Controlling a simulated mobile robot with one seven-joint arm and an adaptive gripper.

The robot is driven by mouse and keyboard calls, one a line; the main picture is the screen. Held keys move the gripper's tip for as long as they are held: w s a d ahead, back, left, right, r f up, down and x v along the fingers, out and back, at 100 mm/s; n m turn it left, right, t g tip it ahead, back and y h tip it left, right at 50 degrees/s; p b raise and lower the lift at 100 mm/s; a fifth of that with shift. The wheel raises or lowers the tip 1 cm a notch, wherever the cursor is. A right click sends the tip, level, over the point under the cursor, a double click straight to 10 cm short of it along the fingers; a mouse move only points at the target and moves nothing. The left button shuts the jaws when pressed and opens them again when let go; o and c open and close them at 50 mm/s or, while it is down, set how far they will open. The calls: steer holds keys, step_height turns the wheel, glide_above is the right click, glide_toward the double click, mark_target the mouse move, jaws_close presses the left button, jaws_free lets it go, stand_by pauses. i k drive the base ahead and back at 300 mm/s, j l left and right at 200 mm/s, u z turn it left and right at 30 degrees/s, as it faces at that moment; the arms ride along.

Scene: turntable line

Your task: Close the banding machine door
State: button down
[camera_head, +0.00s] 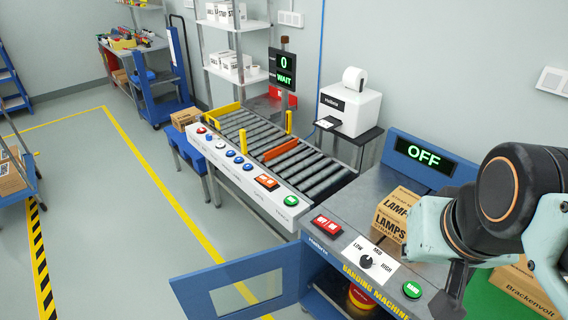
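The banding machine (330,207) stands at the lower right with a grey top and a blue front. Its blue door (185,290), with a rectangular window, stands wide open, swung out to the left. The open compartment below shows a reddish container with a yellow part (361,298). A blue panel behind the machine reads OFF (423,155). My arm shows at the right edge, in front of the machine's right side.
The floor left of the door is clear. A blue cart (22,170) stands at the far left.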

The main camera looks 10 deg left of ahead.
mark_target(191, 289)
steer(key=j, duration=0.35)
steer(key=k+j+z, duration=0.1)
steer(key=j, duration=0.3)
steer(key=k+j+z, duration=0.15)
steer(key=j, duration=0.2)
steer(key=j+z, duration=0.15)
steer(key=j, duration=0.25)
steer(key=k+j+z, duration=0.1)
steer(key=j, duration=0.25)
steer(key=k+j+z, duration=0.15)
steer(key=j, duration=0.15)
steer(key=k+j+z, duration=0.15)
steer(key=j, duration=0.2)
steer(key=j+z, duration=0.2)
steer(key=j, duration=0.2)
steer(key=k+j+z, duration=0.15)
steer(key=j, duration=0.2)
steer(key=k+j+z, duration=0.2)
steer(key=j+z, duration=0.15)
steer(key=j, duration=0.3)
steer(key=k+j+z, duration=0.15)
steer(key=j, duration=0.25)
steer(key=j+z, duration=0.35)
steer(key=j, duration=0.4)
steer(key=j+z, duration=0.1)
steer(key=j, duration=0.25)
steer(key=i+j+z, duration=0.1)
steer(key=j, duration=0.3)
